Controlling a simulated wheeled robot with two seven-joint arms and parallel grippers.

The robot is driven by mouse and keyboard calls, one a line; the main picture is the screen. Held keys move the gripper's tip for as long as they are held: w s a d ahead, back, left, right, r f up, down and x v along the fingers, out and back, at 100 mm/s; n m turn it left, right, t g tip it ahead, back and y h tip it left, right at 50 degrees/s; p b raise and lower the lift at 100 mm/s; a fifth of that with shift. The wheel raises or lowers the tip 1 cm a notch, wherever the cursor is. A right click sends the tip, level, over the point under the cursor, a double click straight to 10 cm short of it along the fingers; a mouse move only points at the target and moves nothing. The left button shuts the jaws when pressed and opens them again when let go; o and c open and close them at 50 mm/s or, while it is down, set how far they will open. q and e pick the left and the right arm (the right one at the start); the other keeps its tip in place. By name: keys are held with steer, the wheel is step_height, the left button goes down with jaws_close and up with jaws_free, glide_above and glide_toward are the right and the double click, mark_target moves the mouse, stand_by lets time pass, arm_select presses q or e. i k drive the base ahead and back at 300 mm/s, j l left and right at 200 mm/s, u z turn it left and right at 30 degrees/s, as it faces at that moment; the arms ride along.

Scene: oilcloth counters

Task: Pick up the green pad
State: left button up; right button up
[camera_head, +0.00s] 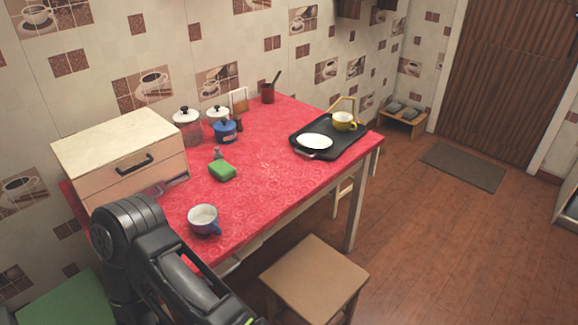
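The green pad (222,170) lies on the red patterned tablecloth (262,180), left of the table's middle. It looks like a small thick block, and a small grey-brown item (217,153) stands just behind it. My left arm comes in from the lower left, in front of the table's near left corner. Its dark links run down out of the bottom edge, so its gripper is out of view. My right arm and gripper do not show. No gripper is seen near the pad.
A blue-and-white mug (204,219) stands in front of the pad. A wooden drawer box (120,150) is at left, with lidded jars (187,127) and a blue pot (225,130) behind. A black tray (345,147) holds a white plate and yellow cup (343,121). A stool (313,278) stands in front.

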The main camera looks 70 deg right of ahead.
mark_target(220, 169)
steer(key=z, duration=3.25)
